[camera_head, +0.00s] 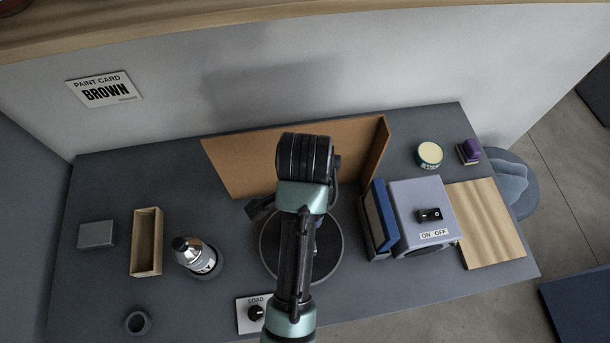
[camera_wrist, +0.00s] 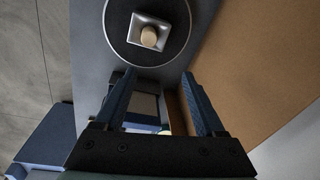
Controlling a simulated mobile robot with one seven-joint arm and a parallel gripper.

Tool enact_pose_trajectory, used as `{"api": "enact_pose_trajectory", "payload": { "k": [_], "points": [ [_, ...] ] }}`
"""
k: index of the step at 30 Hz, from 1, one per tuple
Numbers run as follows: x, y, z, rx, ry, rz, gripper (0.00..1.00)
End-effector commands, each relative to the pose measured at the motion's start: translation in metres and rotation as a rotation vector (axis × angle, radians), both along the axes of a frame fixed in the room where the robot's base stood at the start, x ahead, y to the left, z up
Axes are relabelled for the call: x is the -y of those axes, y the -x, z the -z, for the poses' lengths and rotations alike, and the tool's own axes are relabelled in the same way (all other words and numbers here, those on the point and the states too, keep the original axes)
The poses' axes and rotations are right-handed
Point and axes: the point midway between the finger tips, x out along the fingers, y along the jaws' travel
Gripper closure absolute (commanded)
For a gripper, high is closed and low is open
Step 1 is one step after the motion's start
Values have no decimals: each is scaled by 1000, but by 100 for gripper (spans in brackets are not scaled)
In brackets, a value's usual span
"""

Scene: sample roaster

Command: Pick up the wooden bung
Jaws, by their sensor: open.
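A small round pale wooden piece, which looks like the bung (camera_wrist: 148,36), stands in the middle of a silver square-edged holder (camera_wrist: 137,21) in the wrist view. The holder sits on a dark round disc (camera_wrist: 116,40) with a pale rim. My gripper (camera_wrist: 157,78) is open and empty, its two fingers pointing toward the disc, with the bung beyond the fingertips and roughly between their lines. In the head view my arm covers the bung and holder; only parts of the round disc (camera_head: 272,252) show.
A brown upright panel (camera_head: 240,163) stands behind the disc. A grey box with an ON/OFF switch (camera_head: 415,195) and a blue-framed piece (camera_head: 378,220) stand close on the right. A silver-topped canister (camera_head: 197,255) and a wooden tray (camera_head: 157,243) stand left. A LOAD knob plate (camera_head: 247,318) is in front.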

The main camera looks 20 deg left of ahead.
Motion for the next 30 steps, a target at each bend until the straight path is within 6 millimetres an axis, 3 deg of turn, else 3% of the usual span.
{"api": "enact_pose_trajectory", "payload": {
  "k": [1,7,21,30],
  "points": [
    [0,10,-12,-40,10,12,28],
    [1,28,-11,-114,29,40,28],
    [1,29,55,-123,31,42,28],
    [-1,29,75,-121,31,41,28]
  ]
}}
